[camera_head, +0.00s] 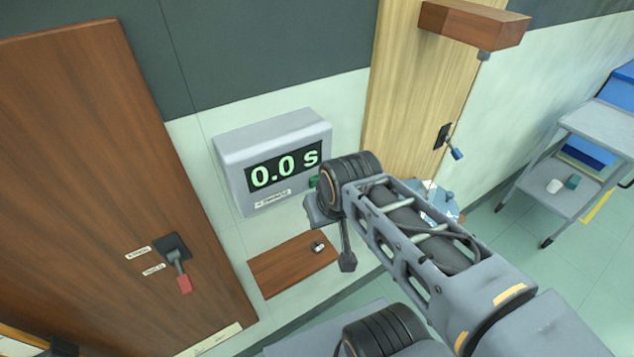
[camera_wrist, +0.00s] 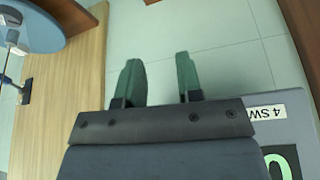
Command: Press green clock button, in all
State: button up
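The clock (camera_head: 232,155) is a grey box on the wall with a dark display reading 0.0 s in green digits. Its corner, with a label and part of a green digit, also shows at the lower right of the wrist view (camera_wrist: 262,128). My gripper (camera_wrist: 161,78) has two green fingers, spread apart with nothing between them, beside the clock. In the head view my wrist is close to the clock's right edge and hides part of it. A small green patch shows there; I cannot tell whether it is the button or a fingertip.
A small brown shelf (camera_head: 280,272) is below the clock, with a small object (camera_head: 318,247) on it. A brown panel with a red-handled lever (camera_head: 183,282) is at left. A pale wooden panel with a blue-handled lever (camera_head: 457,153) is at right. A grey cart (camera_head: 603,125) stands far right.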

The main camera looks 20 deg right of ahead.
grip_shut()
dwell(1.4)
